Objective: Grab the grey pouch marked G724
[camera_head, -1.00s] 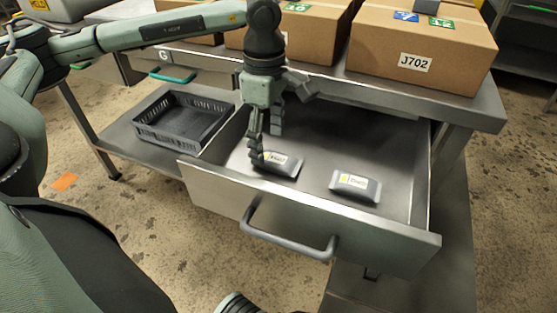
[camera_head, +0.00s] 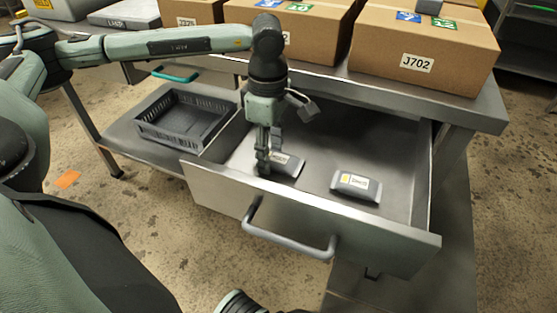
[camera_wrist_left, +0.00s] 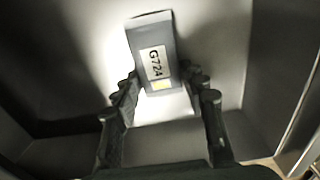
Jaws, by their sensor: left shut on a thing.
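In the head view this pouch (camera_head: 289,165) is in the open drawer (camera_head: 360,140), partly hidden by the fingers. My left gripper (camera_head: 268,160) points down into the drawer and is shut on the pouch; its two fingers (camera_wrist_left: 161,82) flank the pouch's sides in the wrist view. I cannot tell whether the pouch is clear of the drawer floor.
A second grey pouch (camera_head: 356,186) lies to the right in the drawer, its label too small to read. The drawer front with its handle (camera_head: 290,243) stands nearest. A black crate (camera_head: 184,118) is at left. Cardboard boxes (camera_head: 420,45) stand on the table above.

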